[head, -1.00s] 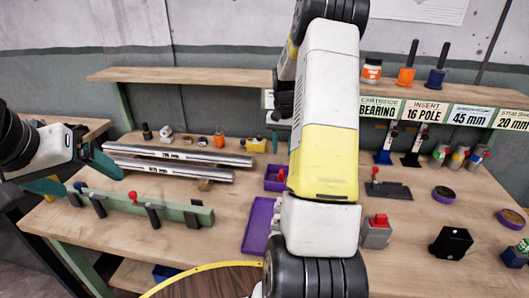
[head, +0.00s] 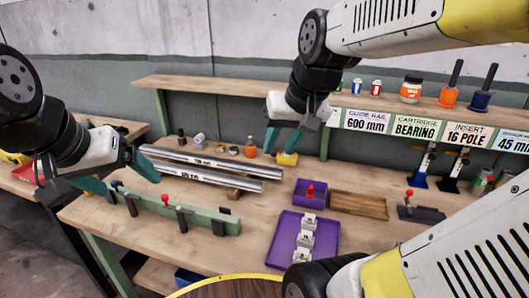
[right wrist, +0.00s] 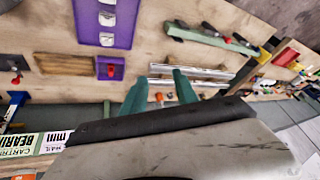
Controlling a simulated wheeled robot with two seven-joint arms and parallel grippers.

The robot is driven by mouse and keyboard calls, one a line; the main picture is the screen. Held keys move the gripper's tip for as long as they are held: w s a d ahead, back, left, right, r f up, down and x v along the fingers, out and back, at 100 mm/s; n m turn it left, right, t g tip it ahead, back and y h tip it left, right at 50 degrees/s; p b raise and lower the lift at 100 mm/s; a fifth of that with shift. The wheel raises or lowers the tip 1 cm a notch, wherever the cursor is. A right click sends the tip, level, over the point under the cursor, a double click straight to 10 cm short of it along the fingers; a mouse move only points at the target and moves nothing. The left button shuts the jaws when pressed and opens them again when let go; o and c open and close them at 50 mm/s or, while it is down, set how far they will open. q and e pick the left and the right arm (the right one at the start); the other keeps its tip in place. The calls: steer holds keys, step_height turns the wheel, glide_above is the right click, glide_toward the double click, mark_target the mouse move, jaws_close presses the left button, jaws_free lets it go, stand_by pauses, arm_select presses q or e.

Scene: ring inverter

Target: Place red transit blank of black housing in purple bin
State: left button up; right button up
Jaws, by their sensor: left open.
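The purple bin (head: 309,199) stands on the bench right of centre in the head view, with a red piece (head: 310,190) in it. The bin also shows in the right wrist view (right wrist: 109,60). The black housing is not visible now. My right gripper (head: 283,140) is open and empty, above the back of the bench near a yellow-ended item (head: 287,158); its teal fingers stand apart in the right wrist view (right wrist: 160,95). My left gripper (head: 118,178) is open and empty over the bench's left end, beside a green rack.
A purple tray (head: 272,247) with three white pieces lies in front of the bin. A wooden tray (head: 358,205) is right of it. Two silver rails (head: 215,172) and the green rack (head: 180,217) lie to the left. My arm covers the right front.

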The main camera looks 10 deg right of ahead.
steer(key=shift+n+t+y, duration=0.3)
steer(key=shift+n+t, duration=0.1)
steer(key=shift+n, duration=0.2)
steer(key=s, duration=0.1)
steer(key=s+a, duration=0.1)
steer(key=s, duration=0.1)
steer(key=s+a, duration=0.1)
steer(key=s, duration=0.1)
steer(key=shift+a+f, duration=0.15)
steer(key=shift+f, duration=0.1)
